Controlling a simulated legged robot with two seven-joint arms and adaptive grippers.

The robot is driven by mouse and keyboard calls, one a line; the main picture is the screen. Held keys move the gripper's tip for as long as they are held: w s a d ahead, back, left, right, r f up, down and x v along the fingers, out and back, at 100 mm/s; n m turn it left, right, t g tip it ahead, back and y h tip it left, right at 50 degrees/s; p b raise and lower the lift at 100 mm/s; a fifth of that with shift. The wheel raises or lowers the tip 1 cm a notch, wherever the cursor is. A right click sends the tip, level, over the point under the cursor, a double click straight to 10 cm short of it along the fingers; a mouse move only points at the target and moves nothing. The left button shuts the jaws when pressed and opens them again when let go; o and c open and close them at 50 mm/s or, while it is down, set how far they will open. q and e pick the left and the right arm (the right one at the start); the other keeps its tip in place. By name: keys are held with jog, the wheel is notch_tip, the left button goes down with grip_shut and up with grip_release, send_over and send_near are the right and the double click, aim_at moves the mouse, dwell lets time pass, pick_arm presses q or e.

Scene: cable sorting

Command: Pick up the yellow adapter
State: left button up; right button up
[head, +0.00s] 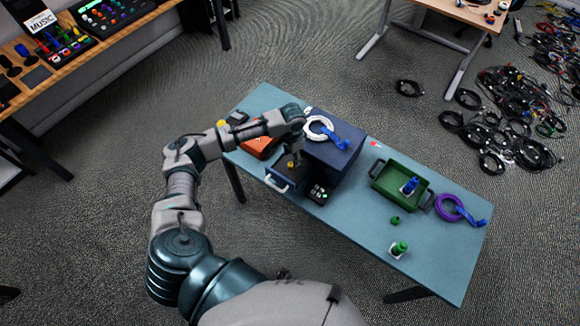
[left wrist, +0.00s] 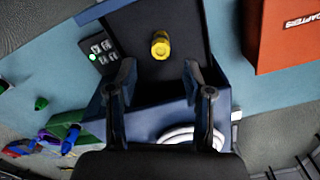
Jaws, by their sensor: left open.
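The yellow adapter (left wrist: 160,46) stands in the dark inside of the pulled-out drawer (head: 290,181) of the blue box (head: 340,150). In the head view a small yellow spot of the adapter (head: 290,165) shows just below my left gripper (head: 294,156). In the left wrist view my left gripper (left wrist: 155,82) is open and empty. Its two fingers are spread, and the adapter is beyond their tips, near the middle between them, with no contact visible. My right gripper is in neither view.
A white cable coil (head: 319,128) lies on the blue box. An orange box marked ADAPTERS (left wrist: 284,38) stands beside the drawer. A small black button device (head: 318,194) is close on the other side. A green tray (head: 388,189) and purple cable (head: 447,206) are farther right.

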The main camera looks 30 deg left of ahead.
aim_at(291, 164)
pick_arm(q)
jog(key=shift+d+f, duration=0.1)
jog(key=shift+f, duration=0.15)
jog(key=f, duration=0.4)
jog(key=shift+s+a+f, duration=0.2)
jog(key=shift+f, duration=0.05)
jog(key=shift+a+f, duration=0.2)
jog(key=shift+f, duration=0.15)
jog(key=shift+d, duration=0.1)
jog(key=c, duration=1)
jog(key=shift+r, duration=0.1)
grip_shut()
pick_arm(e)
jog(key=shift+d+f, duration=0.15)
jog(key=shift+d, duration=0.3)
